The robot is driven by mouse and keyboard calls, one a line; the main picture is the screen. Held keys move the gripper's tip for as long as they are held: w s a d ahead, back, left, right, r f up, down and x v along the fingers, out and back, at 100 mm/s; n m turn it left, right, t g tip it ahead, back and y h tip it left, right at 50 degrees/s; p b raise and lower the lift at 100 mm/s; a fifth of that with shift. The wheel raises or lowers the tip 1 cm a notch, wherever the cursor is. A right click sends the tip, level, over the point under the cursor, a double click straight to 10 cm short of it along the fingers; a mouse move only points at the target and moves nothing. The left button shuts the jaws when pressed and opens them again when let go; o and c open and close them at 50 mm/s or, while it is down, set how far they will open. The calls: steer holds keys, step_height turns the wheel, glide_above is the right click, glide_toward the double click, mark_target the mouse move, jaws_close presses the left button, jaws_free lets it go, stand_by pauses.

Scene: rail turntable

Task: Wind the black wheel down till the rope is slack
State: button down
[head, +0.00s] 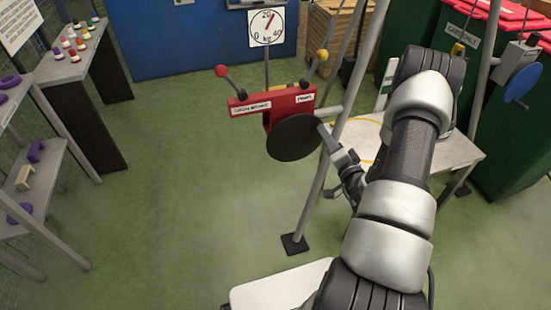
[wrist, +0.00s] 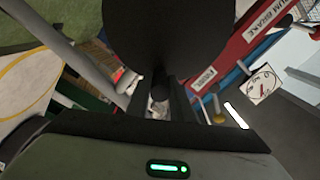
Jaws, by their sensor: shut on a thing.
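The black wheel (head: 293,138) is a flat disc at the front of a red winch housing (head: 282,103) on a grey frame. In the wrist view the wheel (wrist: 165,35) fills the top middle. My gripper (head: 328,133) is at the wheel's right edge in the head view. In the wrist view its fingers (wrist: 158,98) are shut on a small dark part at the wheel, which looks like its handle; the grip is partly hidden. A round dial (head: 266,27) marked 0, 20 and 40 kg has a red needle pointing up and right. I cannot make out the rope's tension.
A red-knobbed lever (head: 221,71) and a yellow-knobbed lever (head: 321,55) rise from the housing. A frame leg (head: 314,196) stands close to my arm. A blue wheel (head: 522,82) is at right. A pale table (head: 455,152) stands behind my arm.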

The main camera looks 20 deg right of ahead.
steer(key=shift+a+r+n, duration=0.5)
steer(key=shift+r+n, duration=0.25)
steer(key=shift+n, duration=0.15)
steer(key=shift+w+a+b, duration=0.1)
steer(key=shift+b, duration=0.2)
steer(key=shift+a+r+n+b, duration=0.5)
steer(key=shift+a+r+n, duration=0.1)
steer(key=shift+n, duration=0.6)
steer(key=shift+a+n+b, duration=0.15)
steer(key=shift+n+b, duration=0.15)
steer(key=c, duration=1.4)
jaws_free()
steer(key=shift+r, duration=0.1)
steer(key=shift+o, duration=0.2)
steer(key=shift+s, duration=0.2)
steer(key=b, duration=0.3)
glide_toward(313, 120)
steer(key=shift+s, duration=1.7)
